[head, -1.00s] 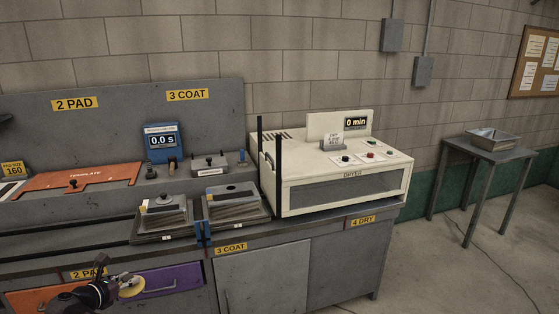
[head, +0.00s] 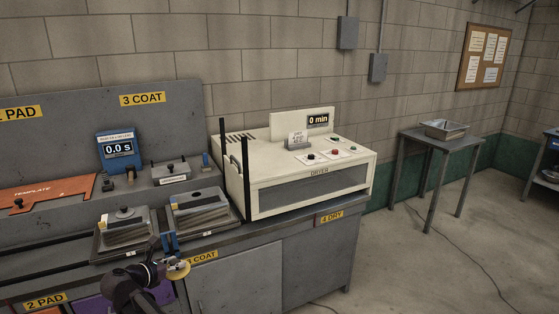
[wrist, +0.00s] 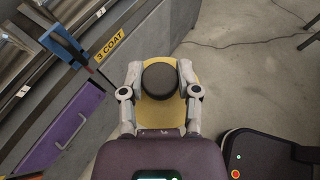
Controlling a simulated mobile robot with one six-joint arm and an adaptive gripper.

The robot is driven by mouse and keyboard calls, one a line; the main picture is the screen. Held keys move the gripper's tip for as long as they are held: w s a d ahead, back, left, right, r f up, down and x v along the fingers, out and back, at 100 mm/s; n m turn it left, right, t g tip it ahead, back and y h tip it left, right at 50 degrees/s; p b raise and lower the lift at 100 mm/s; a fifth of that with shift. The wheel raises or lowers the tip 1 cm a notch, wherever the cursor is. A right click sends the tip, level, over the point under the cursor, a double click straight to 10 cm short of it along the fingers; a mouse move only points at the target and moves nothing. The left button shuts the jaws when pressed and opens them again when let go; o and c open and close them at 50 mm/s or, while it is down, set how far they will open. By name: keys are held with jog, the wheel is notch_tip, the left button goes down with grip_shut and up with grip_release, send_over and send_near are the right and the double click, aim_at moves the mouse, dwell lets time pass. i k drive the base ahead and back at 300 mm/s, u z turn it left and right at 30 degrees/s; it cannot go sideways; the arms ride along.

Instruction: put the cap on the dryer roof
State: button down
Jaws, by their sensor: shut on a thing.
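In the head view the yellow disc (head: 178,269) shows at the tip of my gripper (head: 168,268), low in front of the bench near the 3 COAT label. The dryer (head: 310,185) is a cream box on the right end of the bench, to the right of and beyond my gripper. Its roof (head: 265,153) carries a small sign, buttons and a "0 min" display.
Two dark upright posts (head: 245,178) stand at the dryer's left side. A grey side table (head: 440,140) holding a metal pan stands at right. The floor between is mostly clear.

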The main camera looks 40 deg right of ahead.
aim_at(261, 169)
jog(key=z, duration=0.65)
